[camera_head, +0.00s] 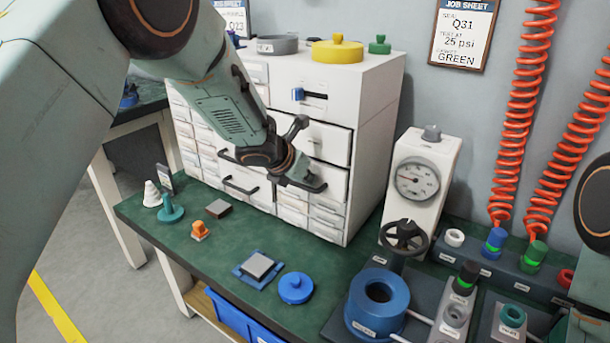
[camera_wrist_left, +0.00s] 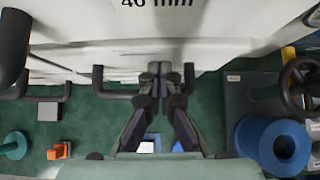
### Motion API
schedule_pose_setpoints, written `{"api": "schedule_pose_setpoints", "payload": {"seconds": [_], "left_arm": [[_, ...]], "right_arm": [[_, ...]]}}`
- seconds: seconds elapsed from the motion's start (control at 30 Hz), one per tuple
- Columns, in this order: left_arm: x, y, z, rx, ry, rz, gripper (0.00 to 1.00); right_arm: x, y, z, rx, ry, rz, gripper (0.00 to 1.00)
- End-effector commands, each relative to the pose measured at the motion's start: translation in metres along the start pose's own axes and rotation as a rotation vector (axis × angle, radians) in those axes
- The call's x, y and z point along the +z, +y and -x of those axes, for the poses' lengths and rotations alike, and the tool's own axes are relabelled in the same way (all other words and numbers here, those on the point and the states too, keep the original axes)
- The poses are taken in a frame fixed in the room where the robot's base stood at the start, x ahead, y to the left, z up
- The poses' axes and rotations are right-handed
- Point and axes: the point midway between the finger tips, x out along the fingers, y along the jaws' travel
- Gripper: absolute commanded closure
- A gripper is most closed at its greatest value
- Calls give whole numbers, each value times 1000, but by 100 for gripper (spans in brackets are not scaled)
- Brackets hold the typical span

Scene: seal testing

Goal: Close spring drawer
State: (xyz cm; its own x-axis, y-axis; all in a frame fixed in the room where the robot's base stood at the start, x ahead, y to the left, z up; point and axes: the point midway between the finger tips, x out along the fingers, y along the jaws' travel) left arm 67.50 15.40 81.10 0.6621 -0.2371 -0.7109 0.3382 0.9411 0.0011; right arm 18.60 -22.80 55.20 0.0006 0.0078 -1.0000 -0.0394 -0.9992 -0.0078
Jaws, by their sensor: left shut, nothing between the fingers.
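A white cabinet (camera_head: 375,125) with several drawers stands on the green bench. Its larger drawers have black bar handles; one handle (camera_head: 238,187) is left of my left gripper (camera_head: 306,180). Which drawer is the spring drawer, and how far any drawer stands out, I cannot tell. My left gripper is shut and empty in front of the lower drawers. In the left wrist view its fingertips (camera_wrist_left: 160,72) meet close to a black handle (camera_wrist_left: 98,82), below a white drawer face marked "40 mm" (camera_wrist_left: 190,14). My left arm hides part of the cabinet. My right gripper is not in view.
A gauge stand (camera_head: 417,185) with a black handwheel (camera_head: 404,237) is right of the cabinet. A blue ring (camera_head: 378,302), a blue round part (camera_head: 296,288) and a grey block on a blue plate (camera_head: 258,267) are in front.

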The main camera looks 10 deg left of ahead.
Motion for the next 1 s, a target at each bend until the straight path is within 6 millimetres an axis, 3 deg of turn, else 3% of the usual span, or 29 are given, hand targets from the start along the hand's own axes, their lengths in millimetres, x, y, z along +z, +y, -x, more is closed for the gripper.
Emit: {"api": "schedule_pose_setpoints", "payload": {"seconds": [0.67, 1.0], "left_arm": [[9, -2, 1, -5, -17, -4, 100], [18, -7, 11, -6, -16, -6, 100]], "right_arm": [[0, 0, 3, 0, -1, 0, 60], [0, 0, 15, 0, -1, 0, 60]]}}
